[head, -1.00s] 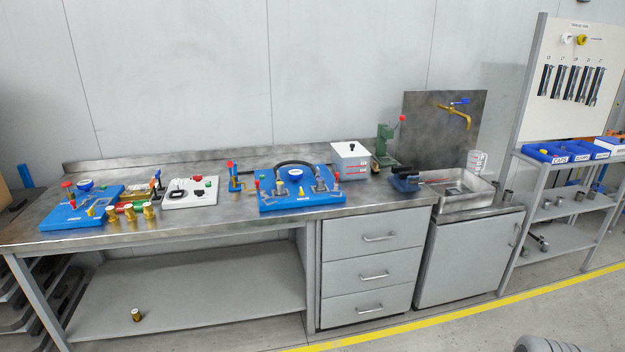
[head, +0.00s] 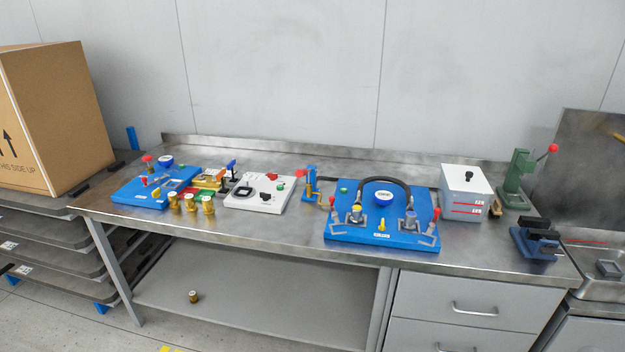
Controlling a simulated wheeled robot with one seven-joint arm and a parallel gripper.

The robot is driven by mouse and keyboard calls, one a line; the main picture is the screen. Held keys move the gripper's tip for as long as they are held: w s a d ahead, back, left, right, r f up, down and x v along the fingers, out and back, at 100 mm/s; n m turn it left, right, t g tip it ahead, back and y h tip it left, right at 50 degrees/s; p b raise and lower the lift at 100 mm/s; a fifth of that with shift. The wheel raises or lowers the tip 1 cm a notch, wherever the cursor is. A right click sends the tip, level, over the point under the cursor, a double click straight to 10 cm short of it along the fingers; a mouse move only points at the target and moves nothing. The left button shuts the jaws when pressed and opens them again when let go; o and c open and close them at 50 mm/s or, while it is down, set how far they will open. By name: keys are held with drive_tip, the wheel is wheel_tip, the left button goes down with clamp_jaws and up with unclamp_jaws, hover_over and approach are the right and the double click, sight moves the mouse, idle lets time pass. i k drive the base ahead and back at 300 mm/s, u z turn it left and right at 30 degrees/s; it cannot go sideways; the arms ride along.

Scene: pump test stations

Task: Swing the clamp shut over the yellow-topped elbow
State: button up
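A blue pump station board (head: 350,235) sits on the steel bench right of centre. A black hose arches over its round gauge (head: 384,197). A grey elbow fitting with a small yellowish top (head: 356,214) stands at the board's left, and a similar one with a bluish top (head: 410,221) at its right. Red-tipped levers, perhaps the clamps, stand beside them, one at the left (head: 332,201) and one at the right (head: 436,214). They look upright, but are too small to tell whether open or shut. A yellow part (head: 382,225) stands between the elbows. My gripper is not in view.
A second blue board (head: 125,195), brass fittings (head: 190,204) and a white control panel (head: 245,203) are at left. A white box (head: 466,205), green press (head: 514,185) and blue vise (head: 535,240) are at right. A cardboard box (head: 60,115) stands beyond the bench's left end.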

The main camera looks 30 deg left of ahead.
sight(334, 214)
drive_tip(key=u, duration=0.8)
drive_tip(key=i, duration=1.2)
drive_tip(key=u, duration=1.5)
drive_tip(key=i, duration=0.75)
drive_tip(key=u, duration=0.05)
